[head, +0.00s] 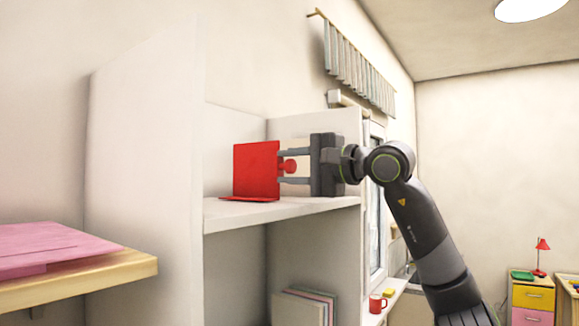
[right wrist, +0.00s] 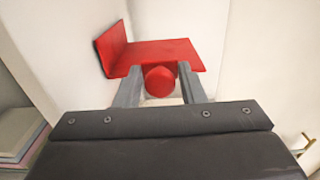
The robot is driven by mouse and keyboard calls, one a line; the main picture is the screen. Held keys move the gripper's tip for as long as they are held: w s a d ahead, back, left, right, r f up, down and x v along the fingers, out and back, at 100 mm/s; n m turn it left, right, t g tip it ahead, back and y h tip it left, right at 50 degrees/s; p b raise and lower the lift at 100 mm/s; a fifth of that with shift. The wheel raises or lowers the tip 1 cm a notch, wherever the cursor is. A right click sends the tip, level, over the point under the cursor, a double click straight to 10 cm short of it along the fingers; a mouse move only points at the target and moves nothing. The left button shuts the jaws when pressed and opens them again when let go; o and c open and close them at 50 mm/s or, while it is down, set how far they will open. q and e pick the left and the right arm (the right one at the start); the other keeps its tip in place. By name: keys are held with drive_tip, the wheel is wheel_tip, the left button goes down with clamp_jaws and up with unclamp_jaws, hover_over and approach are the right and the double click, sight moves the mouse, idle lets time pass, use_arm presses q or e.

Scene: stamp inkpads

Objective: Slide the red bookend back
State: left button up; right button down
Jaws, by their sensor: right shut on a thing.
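The red bookend (head: 256,168) stands upright on the upper shelf (head: 290,208) of a white shelf unit in the head view. It has an upright plate, a thin foot on the shelf and a round knob (head: 291,167) on its right side. My right gripper (head: 285,168) reaches in from the right, its fingers shut on the knob. In the right wrist view the knob (right wrist: 160,79) sits between the two grey fingers (right wrist: 158,88), with the red plate (right wrist: 155,55) behind it. My left gripper is in neither view.
Several books (head: 300,306) stand in the compartment below the shelf. A wooden board with pink sheets (head: 60,245) is at the left. A red mug (head: 377,303) sits on a ledge at the right. The shelf unit's left side wall (head: 140,180) rises beside the bookend.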

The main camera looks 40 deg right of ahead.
drive_tip(key=c, duration=1.2)
unclamp_jaws()
drive_tip(key=shift+d, duration=0.15)
drive_tip(key=shift+s+f+b, duration=0.15)
drive_tip(key=shift+s+b, duration=0.35)
use_arm(q)
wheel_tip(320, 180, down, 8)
drive_tip(key=b, duration=0.6)
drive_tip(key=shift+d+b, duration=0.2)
drive_tip(key=shift+b, duration=0.2)
use_arm(e)
drive_tip(key=v, duration=1.6)
drive_tip(key=shift+s+d+r, duration=0.1)
drive_tip(key=shift+s+r, duration=0.05)
drive_tip(key=shift+r, duration=0.05)
